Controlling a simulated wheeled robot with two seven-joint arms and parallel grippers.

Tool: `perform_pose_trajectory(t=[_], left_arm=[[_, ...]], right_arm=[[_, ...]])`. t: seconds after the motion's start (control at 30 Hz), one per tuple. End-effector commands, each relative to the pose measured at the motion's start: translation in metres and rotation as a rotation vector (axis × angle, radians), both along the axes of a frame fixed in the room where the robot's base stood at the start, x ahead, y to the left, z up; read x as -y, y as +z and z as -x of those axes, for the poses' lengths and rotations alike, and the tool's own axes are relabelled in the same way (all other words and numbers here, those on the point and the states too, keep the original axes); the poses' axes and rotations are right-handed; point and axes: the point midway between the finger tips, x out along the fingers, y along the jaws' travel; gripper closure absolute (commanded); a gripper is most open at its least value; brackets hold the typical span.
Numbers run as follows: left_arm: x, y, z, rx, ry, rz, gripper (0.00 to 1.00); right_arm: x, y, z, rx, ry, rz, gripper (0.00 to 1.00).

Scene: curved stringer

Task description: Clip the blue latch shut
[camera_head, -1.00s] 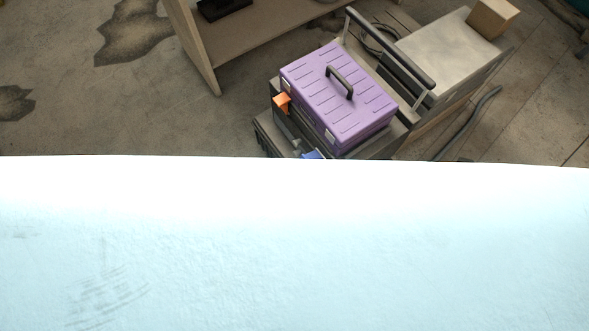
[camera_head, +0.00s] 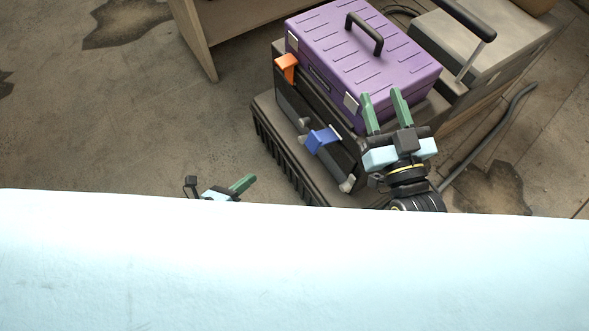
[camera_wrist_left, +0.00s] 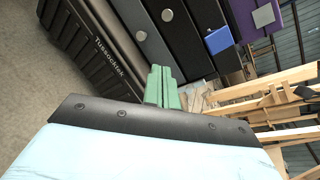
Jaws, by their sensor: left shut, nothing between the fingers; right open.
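The blue latch (camera_head: 322,139) is on the side of a black case (camera_head: 300,115), below a purple toolbox (camera_head: 365,60). I cannot tell how far it stands out from the case. It also shows in the left wrist view (camera_wrist_left: 217,40), beyond my fingers. My left gripper (camera_head: 246,183) has green fingers and is shut and empty, left of the case and apart from the latch; it shows shut in the left wrist view (camera_wrist_left: 160,76). My right gripper (camera_head: 386,97) is open, its fingers upward by the toolbox's near right corner. Whether it touches the toolbox is unclear.
An orange latch (camera_head: 287,66) is on the case's far left end. The case stands on a black ribbed base (camera_head: 284,152). The floor at left is clear. A pale surface hides the foreground.

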Motion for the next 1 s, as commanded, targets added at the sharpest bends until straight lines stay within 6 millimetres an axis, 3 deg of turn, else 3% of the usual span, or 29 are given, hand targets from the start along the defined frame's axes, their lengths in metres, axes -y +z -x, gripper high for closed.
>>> perform_pose_trajectory(t=[0.03, 0.2, 0.33, 0.5, 0.8, 1.0], left_arm=[[0.009, -0.011, -0.004, 0.111, -0.079, -0.070, 1.00], [0.030, -0.007, -0.004, 0.415, -0.280, -0.265, 1.00], [0.039, -0.004, -0.002, 0.548, -0.359, -0.347, 1.00], [0.043, -0.001, 0.000, 0.603, -0.391, -0.380, 1.00], [0.043, -0.001, -0.001, 0.600, -0.389, -0.378, 1.00], [0.060, -0.004, -0.013, 0.602, -0.388, -0.376, 1.00]], right_arm=[[0.001, 0.014, 0.008, 0.090, 0.003, -0.028, 0.59], [0.007, 0.077, 0.039, 0.309, 0.009, -0.100, 0.59], [0.012, 0.104, 0.057, 0.403, 0.012, -0.130, 0.59], [0.014, 0.117, 0.064, 0.438, 0.012, -0.141, 0.59], [0.014, 0.117, 0.064, 0.439, 0.012, -0.142, 0.59], [0.015, 0.119, 0.069, 0.494, 0.012, -0.158, 0.59]])
